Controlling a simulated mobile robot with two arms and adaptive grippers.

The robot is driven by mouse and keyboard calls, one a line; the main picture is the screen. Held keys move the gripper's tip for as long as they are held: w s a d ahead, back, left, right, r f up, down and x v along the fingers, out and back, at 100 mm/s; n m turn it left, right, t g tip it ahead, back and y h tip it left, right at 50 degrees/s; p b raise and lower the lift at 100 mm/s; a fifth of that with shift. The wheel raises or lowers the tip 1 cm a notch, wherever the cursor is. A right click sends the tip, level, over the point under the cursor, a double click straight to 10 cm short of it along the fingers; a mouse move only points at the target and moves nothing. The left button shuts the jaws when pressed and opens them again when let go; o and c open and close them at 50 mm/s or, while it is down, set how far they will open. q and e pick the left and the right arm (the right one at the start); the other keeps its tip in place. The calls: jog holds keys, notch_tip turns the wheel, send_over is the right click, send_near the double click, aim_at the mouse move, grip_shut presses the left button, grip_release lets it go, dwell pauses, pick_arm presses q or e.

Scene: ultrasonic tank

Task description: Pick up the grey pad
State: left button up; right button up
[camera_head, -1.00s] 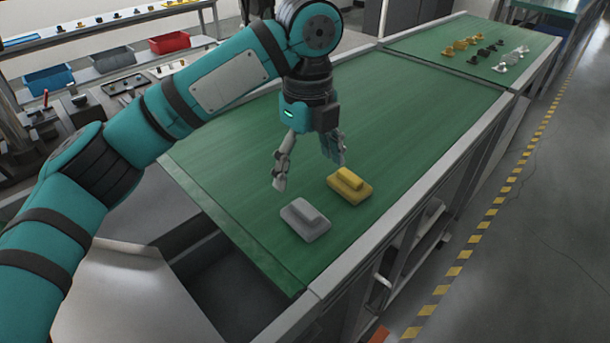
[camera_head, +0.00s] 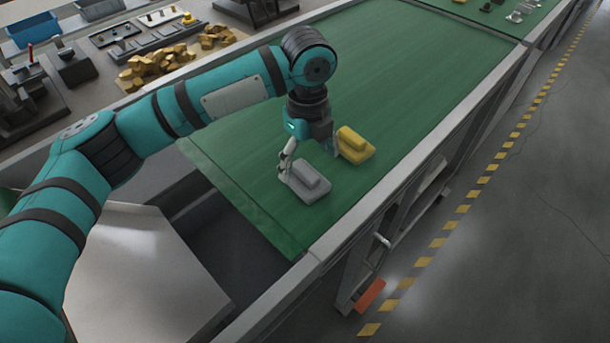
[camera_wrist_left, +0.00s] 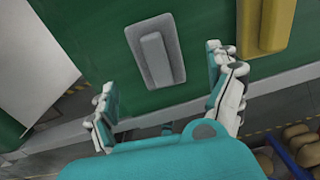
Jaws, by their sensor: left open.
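The grey pad (camera_head: 306,183), a flat block with a raised bar on top, lies on the green table (camera_head: 400,90). In the left wrist view the grey pad (camera_wrist_left: 154,58) lies flat beyond the fingers. A similar yellow pad (camera_head: 355,145) lies behind it to the right, and its edge shows in the left wrist view (camera_wrist_left: 265,22). My left gripper (camera_head: 312,160) is low by the grey pad, with one finger near its left edge. In the left wrist view its open fingers (camera_wrist_left: 168,95) are wide apart with nothing between them. My right gripper is not in view.
A shelf with metal parts and heaps of yellow-brown pieces (camera_head: 165,66) stands at the back left. The table's raised grey edge (camera_head: 420,140) runs along the right. Several small items (camera_head: 510,8) lie at the far end. The table's middle is clear.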

aim_at(305, 170)
pick_arm(q)
jog(key=shift+a+f, duration=0.1)
jog(key=shift+f, duration=0.25)
notch_tip(305, 170, down, 4)
jog(key=shift+w+a+r+p, duration=0.15)
jog(key=shift+p, duration=0.55)
jog(key=shift+f, duration=0.35)
jog(key=c, duration=1.3)
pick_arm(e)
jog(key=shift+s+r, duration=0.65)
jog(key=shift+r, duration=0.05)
pick_arm(q)
jog(key=shift+r, duration=0.1)
